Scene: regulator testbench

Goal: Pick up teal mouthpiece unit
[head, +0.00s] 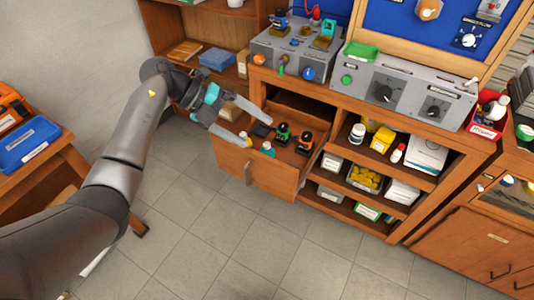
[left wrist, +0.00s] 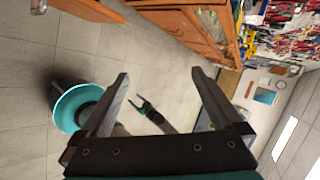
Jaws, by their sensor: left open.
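The small teal unit (head: 327,28), which looks like the mouthpiece unit, sits upright on the grey test box at the back. It is small and its detail is hard to make out. My left gripper (head: 252,130) is open above the pulled-out drawer, below and to the left of the teal unit and well apart from it. In the left wrist view its two fingers (left wrist: 161,75) stand wide apart with nothing between them. A small dark two-pronged shape (left wrist: 150,110) far behind them looks like my right gripper; its jaw state is unclear.
The grey test box (head: 290,60) stands beside a control panel (head: 400,85) with knobs and a green tray (head: 361,52). Shelves below hold boxes and bottles. The tiled floor (head: 240,240) in front is clear.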

